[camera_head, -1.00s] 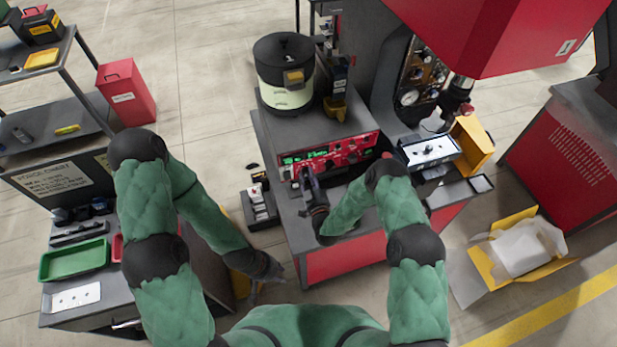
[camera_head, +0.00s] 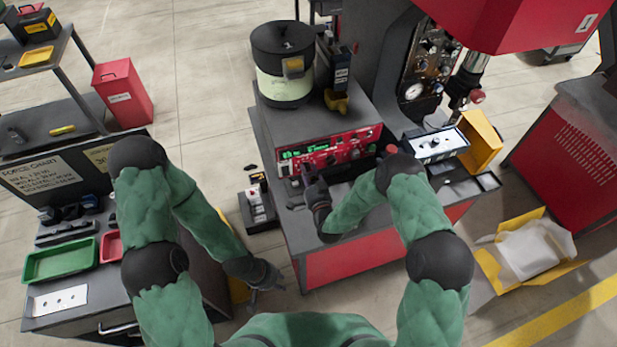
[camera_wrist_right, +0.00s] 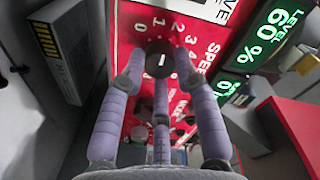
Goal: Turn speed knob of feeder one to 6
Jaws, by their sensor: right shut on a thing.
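The speed knob (camera_wrist_right: 158,65) is a round black knob with a short white mark, on a red panel with white numbers and the word SPEED in the right wrist view. My right gripper (camera_wrist_right: 160,72) is shut on it, with its purple-grey fingers around its rim. I cannot tell surely which number the mark points to. In the head view my right gripper (camera_head: 308,176) is at the left part of the red control panel (camera_head: 345,152) and hides the knob. My left gripper (camera_head: 266,292) hangs low beside the bench, away from the panel; its fingers are too small to judge.
A green display beside the knob reads LEVEL 60% (camera_wrist_right: 262,50). The bowl feeder (camera_head: 284,85) stands behind the panel. A cart with a green tray (camera_head: 60,261) is at left.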

